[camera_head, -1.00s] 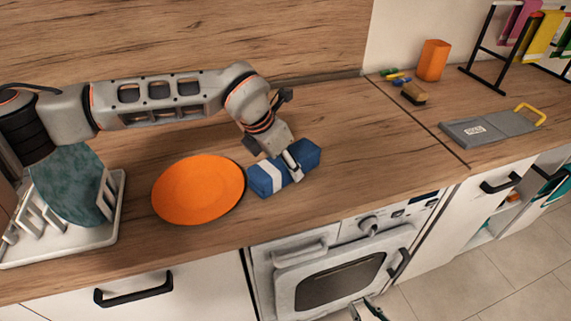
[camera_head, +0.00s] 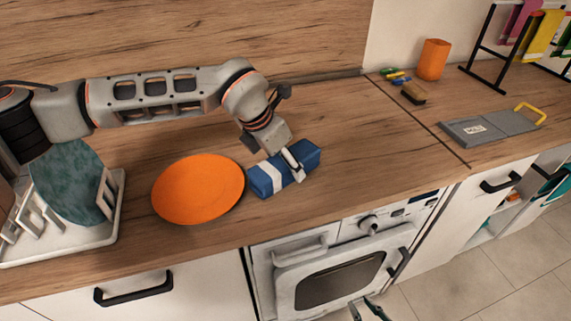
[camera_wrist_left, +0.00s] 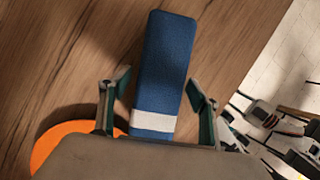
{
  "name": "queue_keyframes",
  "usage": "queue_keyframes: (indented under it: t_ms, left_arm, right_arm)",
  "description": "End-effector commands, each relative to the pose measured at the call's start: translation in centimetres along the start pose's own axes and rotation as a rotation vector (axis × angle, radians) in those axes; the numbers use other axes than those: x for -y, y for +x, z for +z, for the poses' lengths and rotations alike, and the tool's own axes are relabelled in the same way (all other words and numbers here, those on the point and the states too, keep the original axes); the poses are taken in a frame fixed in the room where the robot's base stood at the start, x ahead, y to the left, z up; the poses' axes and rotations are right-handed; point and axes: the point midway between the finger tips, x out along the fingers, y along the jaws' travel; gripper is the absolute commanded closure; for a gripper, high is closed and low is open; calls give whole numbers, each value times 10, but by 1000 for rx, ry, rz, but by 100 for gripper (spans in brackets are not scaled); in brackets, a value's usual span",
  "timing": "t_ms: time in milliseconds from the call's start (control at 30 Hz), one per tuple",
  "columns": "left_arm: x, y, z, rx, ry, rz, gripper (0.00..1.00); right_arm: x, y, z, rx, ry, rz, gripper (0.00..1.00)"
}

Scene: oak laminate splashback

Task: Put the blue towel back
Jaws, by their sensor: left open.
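The blue towel (camera_head: 304,158), folded into a block with a white band, lies on the wooden counter beside the orange plate. It also shows in the left wrist view (camera_wrist_left: 167,60), pointing away from the camera. My left gripper (camera_head: 294,172) is over the towel from above. In the left wrist view its open fingers (camera_wrist_left: 160,108) stand on either side of the towel, with gaps visible. The head view hides part of the towel behind a finger. My right gripper (camera_head: 366,311) shows only its fingertips, apart, at the bottom edge in front of the oven.
An orange plate (camera_head: 198,190) lies left of the towel. A white dish rack (camera_head: 118,205) stands at far left. At right are a grey board (camera_head: 490,128), a brush (camera_head: 413,93), an orange cup (camera_head: 433,60) and a black rack (camera_head: 480,50) with coloured cloths.

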Motion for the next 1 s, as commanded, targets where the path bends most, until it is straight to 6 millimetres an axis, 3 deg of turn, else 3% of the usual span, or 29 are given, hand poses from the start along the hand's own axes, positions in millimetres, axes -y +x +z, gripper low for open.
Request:
queue_keyframes:
  t_ms: [300, 500, 700, 1000]
  left_arm:
    - [-1, -64, 0, 3, 1, 3, 38]
    - [0, -95, 0, 2, 2, 2, 38]
    - [0, -109, 0, 0, 1, 0, 38]
    - [0, -110, 0, 0, 1, 0, 38]
  right_arm:
    - [1, 3, 6, 4, 1, -1, 76]
    - [2, 4, 9, 6, 1, -2, 76]
    - [2, 4, 10, 7, 1, -2, 76]
    - [2, 4, 10, 7, 1, -2, 76]
